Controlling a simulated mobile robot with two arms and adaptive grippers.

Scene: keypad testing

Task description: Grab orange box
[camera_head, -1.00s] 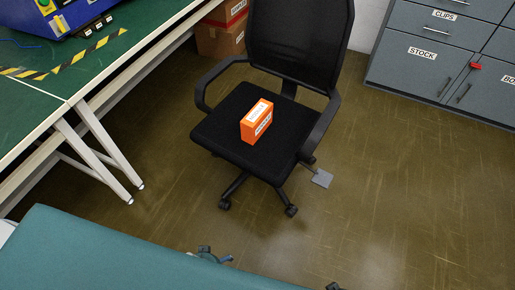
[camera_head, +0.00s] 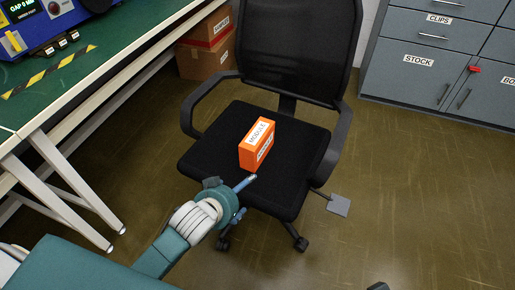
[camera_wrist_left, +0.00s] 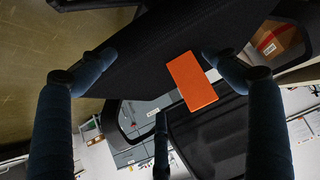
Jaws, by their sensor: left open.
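The orange box (camera_head: 257,145), with white labels, stands on the seat of the black office chair (camera_head: 215,140). My left gripper (camera_head: 236,189) is open and empty at the seat's front edge, just in front of the box and a little below it in the picture. In the left wrist view the orange box (camera_wrist_left: 192,82) lies ahead, right of centre, between the spread fingers of my left gripper (camera_wrist_left: 158,72), and no contact shows. Only a small dark tip, probably of my right gripper (camera_head: 378,286), shows at the bottom edge of the head view.
The chair's armrests (camera_head: 338,145) flank the seat, and its backrest (camera_head: 298,45) rises behind the box. Grey cabinets (camera_head: 425,60) stand at the back right. The floor on the right is mostly clear.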

